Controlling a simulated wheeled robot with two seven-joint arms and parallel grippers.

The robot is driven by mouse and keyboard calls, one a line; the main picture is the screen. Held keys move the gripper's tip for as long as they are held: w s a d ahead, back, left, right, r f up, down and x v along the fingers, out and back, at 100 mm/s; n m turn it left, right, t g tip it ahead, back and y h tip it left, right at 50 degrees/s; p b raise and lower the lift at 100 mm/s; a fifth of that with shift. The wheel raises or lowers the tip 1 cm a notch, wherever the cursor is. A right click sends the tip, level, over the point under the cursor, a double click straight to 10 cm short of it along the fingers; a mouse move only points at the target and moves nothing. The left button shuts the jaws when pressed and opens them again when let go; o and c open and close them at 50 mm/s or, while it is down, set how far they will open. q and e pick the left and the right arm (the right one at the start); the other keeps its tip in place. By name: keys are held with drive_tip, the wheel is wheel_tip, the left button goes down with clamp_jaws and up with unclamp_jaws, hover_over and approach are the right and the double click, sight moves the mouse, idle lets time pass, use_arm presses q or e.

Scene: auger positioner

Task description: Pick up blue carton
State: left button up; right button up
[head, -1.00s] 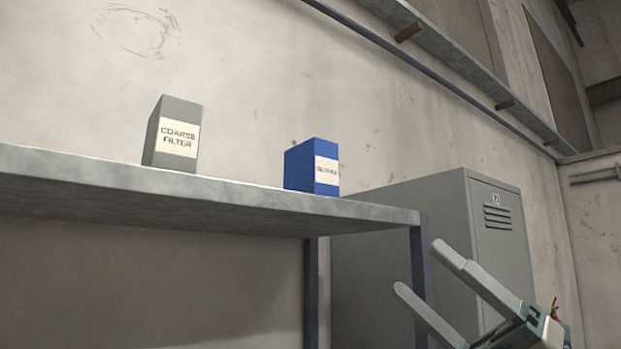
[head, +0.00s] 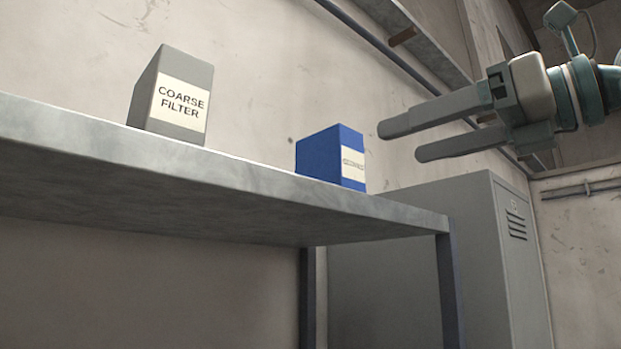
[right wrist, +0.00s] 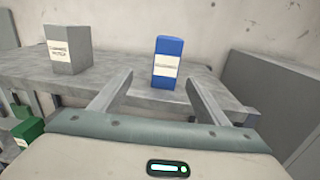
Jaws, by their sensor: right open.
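The blue carton (head: 331,156) stands upright near the right end of a grey metal shelf, with a white label on its right-hand face. My right gripper (head: 399,142) is open and empty, to the right of the carton and level with it or a little higher, apart from it. In the right wrist view the blue carton (right wrist: 168,62) stands beyond the two spread fingers (right wrist: 157,88), in line with the gap between them. My left gripper is not in view.
A grey carton labelled "COARSE FILTER" (head: 172,99) stands left on the same shelf (head: 205,196). A grey locker (head: 500,260) stands behind the shelf's right end. A wall rail (head: 400,35) runs above. Green boxes (right wrist: 28,130) sit low at left in the wrist view.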

sight(353, 156)
drive_tip(key=shift+m+t+h, duration=0.3)
drive_tip(key=shift+t, duration=0.1)
drive_tip(key=p+x, duration=0.2)
drive_tip(key=x, duration=0.1)
drive_tip(key=r+p+x, duration=0.1)
drive_tip(key=p+x, duration=0.1)
drive_tip(key=x, duration=0.2)
drive_tip(key=p+x, duration=0.2)
drive_tip(key=x, duration=0.1)
drive_tip(key=shift+w+r, duration=0.15)
drive_tip(key=shift+w, duration=0.35)
drive_tip(key=shift+w+a, duration=0.3)
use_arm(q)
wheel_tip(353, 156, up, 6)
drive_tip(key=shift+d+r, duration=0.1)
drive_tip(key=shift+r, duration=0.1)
use_arm(e)
drive_tip(key=shift+p+x, duration=1)
drive_tip(key=shift+p, duration=0.2)
drive_tip(key=shift+p+x, duration=0.75)
drive_tip(key=shift+x, duration=0.15)
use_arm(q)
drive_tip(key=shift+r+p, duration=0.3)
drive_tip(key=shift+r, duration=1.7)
use_arm(e)
drive_tip(key=shift+w+a+f, duration=0.25)
drive_tip(key=shift+w+a, duration=0.25)
drive_tip(key=shift+w, duration=0.1)
